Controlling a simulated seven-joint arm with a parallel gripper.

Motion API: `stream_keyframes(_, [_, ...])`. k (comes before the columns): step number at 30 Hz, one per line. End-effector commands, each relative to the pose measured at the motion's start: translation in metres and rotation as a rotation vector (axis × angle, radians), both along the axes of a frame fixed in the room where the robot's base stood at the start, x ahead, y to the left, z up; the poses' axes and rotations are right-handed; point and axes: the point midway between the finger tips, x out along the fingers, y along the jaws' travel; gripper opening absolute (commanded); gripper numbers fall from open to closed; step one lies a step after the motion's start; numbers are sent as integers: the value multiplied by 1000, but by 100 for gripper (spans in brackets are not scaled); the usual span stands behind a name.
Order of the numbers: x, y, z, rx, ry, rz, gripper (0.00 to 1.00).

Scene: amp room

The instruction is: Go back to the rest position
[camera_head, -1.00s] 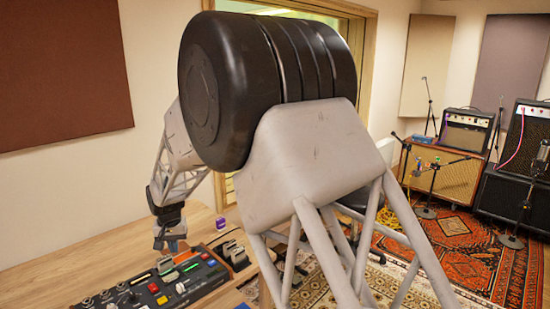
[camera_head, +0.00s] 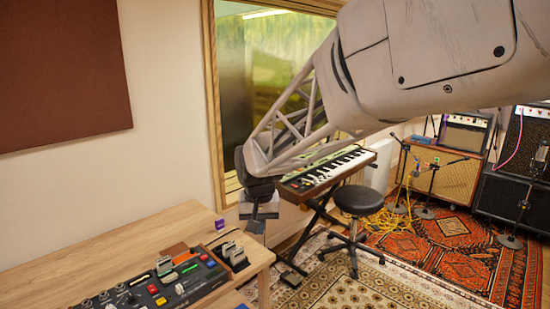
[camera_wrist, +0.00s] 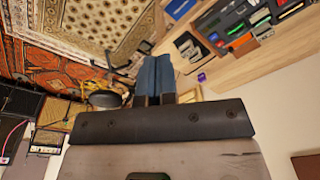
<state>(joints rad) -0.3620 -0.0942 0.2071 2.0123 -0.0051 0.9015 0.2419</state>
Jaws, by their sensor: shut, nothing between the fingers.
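My gripper (camera_head: 256,226) hangs from the end of my arm in the head view, beside the right end of the wooden desk (camera_head: 110,245) and apart from it. In the wrist view the two blue-grey fingers of my gripper (camera_wrist: 155,75) lie together with nothing between them. My raised arm crosses the upper right of the head view and hides part of the window and the room behind.
A control console (camera_head: 150,290) with coloured buttons and a small purple block (camera_head: 220,224) are on the desk. A keyboard on a stand (camera_head: 325,172), a black stool (camera_head: 358,202) and guitar amps (camera_head: 443,172) stand beyond. Patterned rugs (camera_head: 450,250) cover the floor.

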Motion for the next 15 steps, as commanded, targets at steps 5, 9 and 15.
stream_keyframes(5, [-33, -43, 16, 2, -17, -22, 0])
stream_keyframes(9, [-60, -74, 25, 2, -29, -37, 0])
stream_keyframes(15, [-101, -113, 33, 0, -47, -57, 0])
